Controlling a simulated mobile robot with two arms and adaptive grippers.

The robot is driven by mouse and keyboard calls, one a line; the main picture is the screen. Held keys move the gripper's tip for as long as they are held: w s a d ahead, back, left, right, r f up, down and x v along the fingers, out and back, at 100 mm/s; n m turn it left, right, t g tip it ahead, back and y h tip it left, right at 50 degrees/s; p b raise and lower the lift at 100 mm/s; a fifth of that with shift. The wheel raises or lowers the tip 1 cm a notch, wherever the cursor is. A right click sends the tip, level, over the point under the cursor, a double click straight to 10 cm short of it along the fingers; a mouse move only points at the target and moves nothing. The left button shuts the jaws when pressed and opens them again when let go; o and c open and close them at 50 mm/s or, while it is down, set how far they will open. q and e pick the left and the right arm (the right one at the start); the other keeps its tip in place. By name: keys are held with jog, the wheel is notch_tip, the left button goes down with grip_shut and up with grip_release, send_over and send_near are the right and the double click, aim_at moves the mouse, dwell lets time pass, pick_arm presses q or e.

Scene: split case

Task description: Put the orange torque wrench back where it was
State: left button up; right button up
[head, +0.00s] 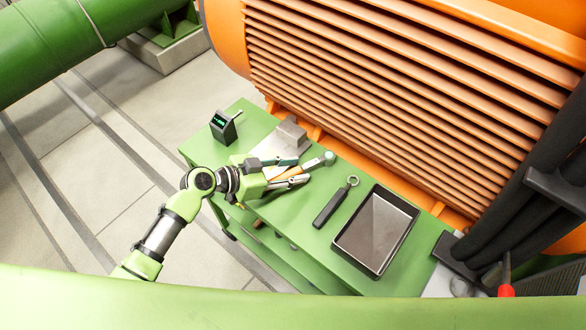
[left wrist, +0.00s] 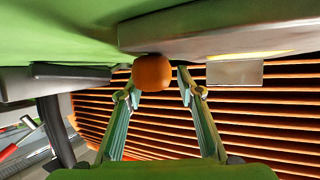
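The orange torque wrench (head: 291,173) lies on the green bench, its orange handle toward my left gripper and its pale round head to the right. My left gripper (head: 297,171) is at the handle, with one finger on each side of it. In the left wrist view the rounded orange end of the handle (left wrist: 152,73) shows between the spread fingertips (left wrist: 155,86), with small gaps on both sides. The fingers partly hide the handle in the head view. A second, black-handled wrench (head: 331,205) lies to the right. My right gripper is out of view.
A dark tray (head: 410,210) sits at the right of the green bench (head: 292,215). A grey block (head: 291,133) and a black device with a green display (head: 222,127) stand at the left. The orange ribbed housing (head: 400,90) rises close behind. Thick black hoses (head: 525,210) are at the right.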

pick_arm(q)
jog(key=shift+r, duration=0.2)
jog(key=shift+s+a, duration=0.15)
jog(key=shift+a, duration=0.2)
jog(key=b+v, duration=0.2)
jog(key=v, duration=0.8)
jog(key=shift+s+a+r, duration=0.1)
jog(key=shift+s+a, duration=0.1)
jog(key=shift+a, duration=0.05)
jog(key=shift+s+a+r, duration=0.15)
jog(key=shift+a+r, duration=0.05)
jog(key=shift+r, duration=0.05)
